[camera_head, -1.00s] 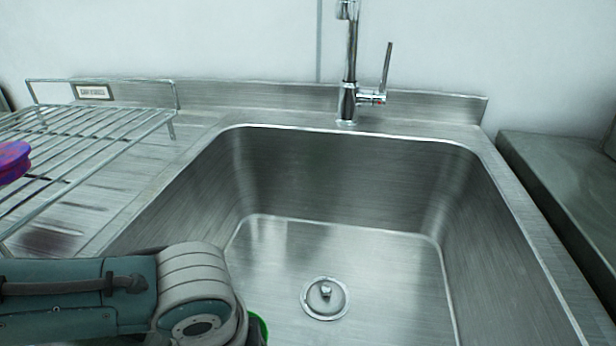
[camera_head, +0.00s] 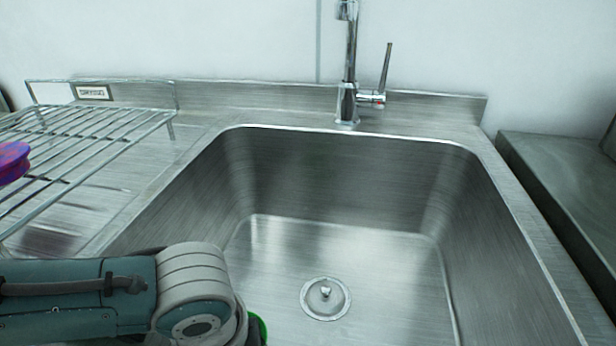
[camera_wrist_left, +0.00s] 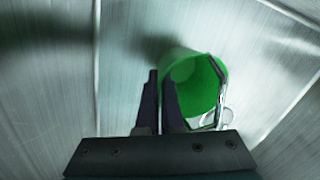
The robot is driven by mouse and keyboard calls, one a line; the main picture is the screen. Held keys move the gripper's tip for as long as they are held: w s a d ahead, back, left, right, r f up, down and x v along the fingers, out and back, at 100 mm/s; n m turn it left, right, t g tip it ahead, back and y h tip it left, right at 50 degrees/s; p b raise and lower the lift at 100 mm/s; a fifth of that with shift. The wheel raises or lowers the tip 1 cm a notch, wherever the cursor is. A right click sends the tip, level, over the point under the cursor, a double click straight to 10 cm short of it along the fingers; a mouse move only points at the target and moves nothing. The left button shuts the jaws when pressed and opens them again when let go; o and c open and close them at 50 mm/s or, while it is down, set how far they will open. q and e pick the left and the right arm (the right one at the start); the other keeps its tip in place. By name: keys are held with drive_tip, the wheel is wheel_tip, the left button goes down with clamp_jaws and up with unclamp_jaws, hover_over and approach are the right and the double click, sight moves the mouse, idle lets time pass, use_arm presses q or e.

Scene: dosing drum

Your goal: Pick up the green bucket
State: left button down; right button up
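The green bucket (camera_wrist_left: 200,82) is in the sink, seen from above in the left wrist view, with its opening towards the camera and a grey handle (camera_wrist_left: 217,88) at its right side. In the head view only a sliver of the bucket (camera_head: 259,329) shows at the bottom, behind my left arm. My left gripper (camera_wrist_left: 161,77) has its dark fingers close together at the bucket's left rim, one on each side of the wall. It looks shut on the rim. The head view hides the fingers. My right gripper is not in view.
The steel sink basin (camera_head: 340,245) has a drain (camera_head: 326,298) and is otherwise clear. A tap (camera_head: 348,95) stands at its back edge. A wire rack (camera_head: 85,135) with a purple object (camera_head: 12,162) is at left. A counter (camera_head: 560,175) lies at right.

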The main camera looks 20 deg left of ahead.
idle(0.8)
use_arm(q)
wheel_tip(320, 180, up, 20)
drive_tip(key=p, duration=0.7)
idle(0.6)
drive_tip(key=w+d+r+n+p, duration=0.2)
drive_tip(key=w+r+n+p, duration=0.15)
drive_tip(key=r, duration=0.65)
drive_tip(key=w+d+r+n+p, duration=0.15)
drive_tip(key=r+p, duration=0.35)
drive_tip(key=r, duration=0.5)
drive_tip(key=s+r+n+p, duration=0.2)
drive_tip(key=r+p, duration=1.1)
drive_tip(key=r, duration=0.3)
drive_tip(key=s+a+r+n+g+p, duration=0.1)
drive_tip(key=s+r+n+p, duration=0.1)
drive_tip(key=r+p, duration=1.1)
drive_tip(key=s+r+n+p, duration=0.2)
drive_tip(key=r+p, duration=1.1)
drive_tip(key=r, duration=0.6)
drive_tip(key=shift+s+a+n+y, duration=0.25)
drive_tip(key=shift+a+n+y, duration=0.05)
drive_tip(key=shift+a+y, duration=0.1)
drive_tip(key=shift+f, duration=0.15)
